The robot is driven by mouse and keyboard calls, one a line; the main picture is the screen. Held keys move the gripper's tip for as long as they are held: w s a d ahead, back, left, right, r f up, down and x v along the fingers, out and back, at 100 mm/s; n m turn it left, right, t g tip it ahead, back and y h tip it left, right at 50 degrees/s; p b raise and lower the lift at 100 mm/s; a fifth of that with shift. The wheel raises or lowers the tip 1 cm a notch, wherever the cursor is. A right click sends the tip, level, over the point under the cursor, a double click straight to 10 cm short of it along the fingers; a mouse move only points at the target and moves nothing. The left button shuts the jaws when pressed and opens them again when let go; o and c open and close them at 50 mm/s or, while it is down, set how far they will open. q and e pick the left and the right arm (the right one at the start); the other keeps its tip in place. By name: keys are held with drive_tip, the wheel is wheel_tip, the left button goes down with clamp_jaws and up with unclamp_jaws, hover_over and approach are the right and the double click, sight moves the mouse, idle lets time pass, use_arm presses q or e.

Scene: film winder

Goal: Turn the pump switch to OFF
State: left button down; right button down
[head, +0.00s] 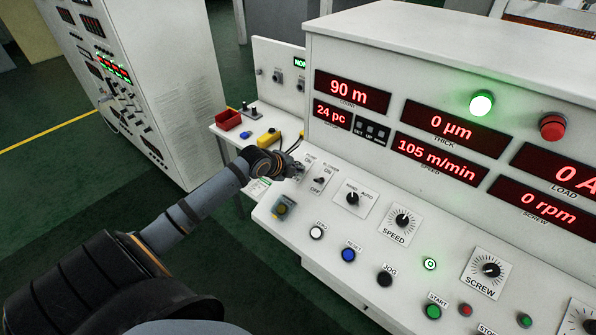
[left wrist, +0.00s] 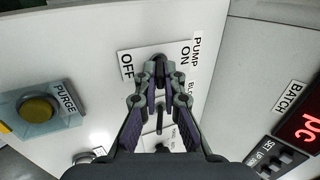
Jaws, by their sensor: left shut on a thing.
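The pump switch is a dark knob (left wrist: 159,58) on a white plate marked OFF on the left and ON on the right in the left wrist view. Its PUMP label stands at the plate's right edge. My left gripper (left wrist: 160,72) is shut on the knob, its fingertips against the panel plate. In the head view my left gripper (head: 290,169) covers most of the pump switch. The knob's pointer is hidden by the fingers, so I cannot tell which way it points. My right gripper is not in view.
The blower switch (head: 318,180) sits close to the right of my left gripper, and the HAND/AUTO switch (head: 352,198) lies beyond it. The yellow PURGE button (left wrist: 38,109) is nearby. Upright displays (head: 347,91) rise behind the sloped panel. A red bin (head: 228,119) stands at the left.

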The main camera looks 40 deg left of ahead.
use_arm(q)
drive_tip(key=shift+s+f+t, duration=0.1)
drive_tip(key=shift+t, duration=0.3)
drive_tip(key=c, duration=1.5)
unclamp_jaws()
wheel_tip(320, 180, up, 10)
drive_tip(key=shift+o, duration=0.3)
